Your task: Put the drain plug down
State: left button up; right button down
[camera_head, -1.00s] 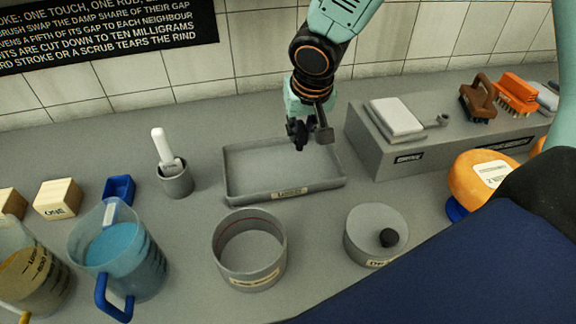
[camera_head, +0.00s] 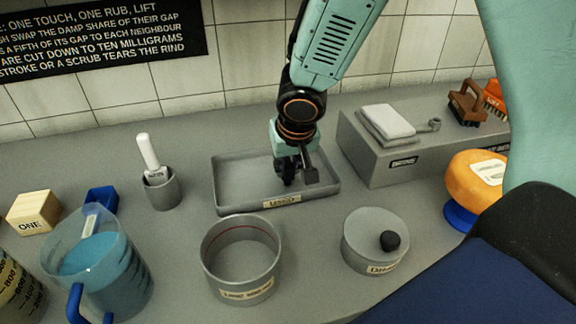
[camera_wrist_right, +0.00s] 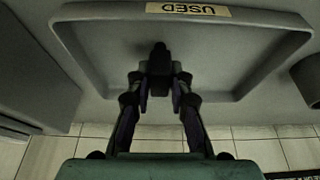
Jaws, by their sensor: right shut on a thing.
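My right gripper (camera_head: 287,172) reaches down from the top into the grey tray (camera_head: 228,208). In the right wrist view its fingers (camera_wrist_right: 160,85) are closed around a small dark piece, which I take to be the drain plug (camera_wrist_right: 159,62). The plug is mostly hidden by the fingers, and I cannot tell whether it touches the tray floor. The tray's label reads USED in the wrist view. My left gripper is out of view.
An open grey pot (camera_head: 242,287) stands in front of the tray. A holder (camera_head: 161,190) with a white-handled tool and a blue jug (camera_head: 110,280) are left. A grey raised block (camera_head: 385,165) with a cloth and brushes is right. An orange cheese wheel (camera_head: 470,178) sits on a blue stand.

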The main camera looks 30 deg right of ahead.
jog(key=shift+d+f, duration=0.35)
jog(key=shift+d, duration=0.05)
jog(key=c, duration=1.6)
grip_release()
jog(key=shift+w+d, duration=0.1)
jog(key=o, duration=0.4)
jog(key=shift+a+r, duration=0.15)
jog(key=shift+a, duration=0.25)
jog(key=shift+d, duration=0.25)
jog(key=shift+r, duration=0.1)
pick_arm(q)
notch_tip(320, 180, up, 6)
jog(key=p, duration=0.5)
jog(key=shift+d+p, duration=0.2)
jog(key=shift+p, duration=0.2)
pick_arm(e)
jog(key=v, duration=1.2)
jog(key=shift+a, duration=0.2)
jog(key=shift+d, duration=0.15)
